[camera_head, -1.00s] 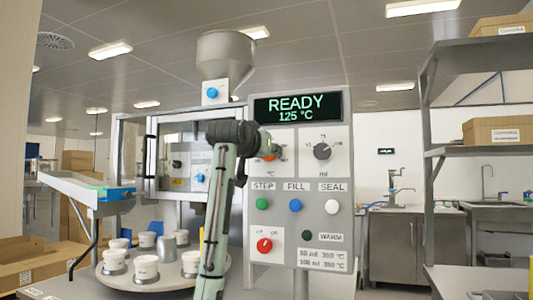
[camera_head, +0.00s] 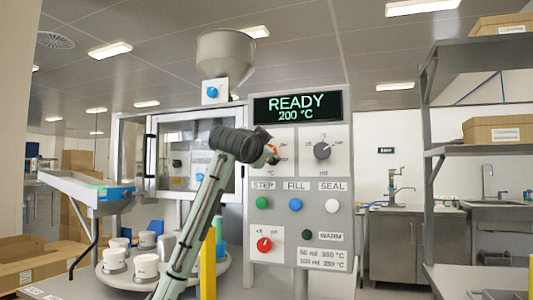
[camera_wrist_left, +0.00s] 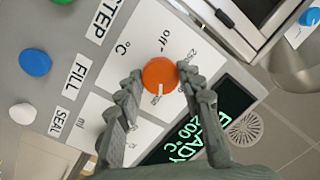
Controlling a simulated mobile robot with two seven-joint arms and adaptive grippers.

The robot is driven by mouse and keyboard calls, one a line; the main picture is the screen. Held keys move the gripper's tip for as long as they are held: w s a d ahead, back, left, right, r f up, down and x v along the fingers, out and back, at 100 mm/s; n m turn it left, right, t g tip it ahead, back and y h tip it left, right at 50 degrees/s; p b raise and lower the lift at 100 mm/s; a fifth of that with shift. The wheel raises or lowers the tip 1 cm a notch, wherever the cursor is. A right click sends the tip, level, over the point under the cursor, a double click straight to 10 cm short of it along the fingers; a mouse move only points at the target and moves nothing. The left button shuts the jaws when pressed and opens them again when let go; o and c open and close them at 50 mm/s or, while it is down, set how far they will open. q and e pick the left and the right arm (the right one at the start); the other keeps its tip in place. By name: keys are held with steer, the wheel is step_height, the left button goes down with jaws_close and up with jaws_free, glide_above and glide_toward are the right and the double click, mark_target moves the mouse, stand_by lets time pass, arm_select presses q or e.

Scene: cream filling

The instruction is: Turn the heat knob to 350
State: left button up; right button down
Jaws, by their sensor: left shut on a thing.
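The orange heat knob (camera_wrist_left: 160,74) is on the panel's white °C plate in the left wrist view, with its pale mark toward the bottom of the picture. In the head view only a bit of the knob (camera_head: 274,150) shows past my wrist. My left gripper (camera_wrist_left: 158,80) has its fingers on either side of the knob, shut on it. It also shows in the head view (camera_head: 270,152), at the panel. The display (camera_head: 298,108) reads READY, 200 °C. The dial numbers are partly hidden by my fingers. My right gripper is not in view.
A grey ml knob (camera_head: 322,150) sits right of the heat knob. Below are green, blue (camera_head: 295,204) and white buttons, a red knob (camera_head: 265,245) and a dark green WARM button (camera_head: 307,235). White cups (camera_head: 146,266) stand on a turntable at lower left.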

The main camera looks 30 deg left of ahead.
arm_select(q)
steer(key=shift+f+m, duration=0.1)
steer(key=shift+m, duration=0.2)
steer(key=o, duration=1.2)
steer(key=shift+c, duration=0.2)
steer(key=v, duration=1.2)
steer(key=shift+d, duration=0.1)
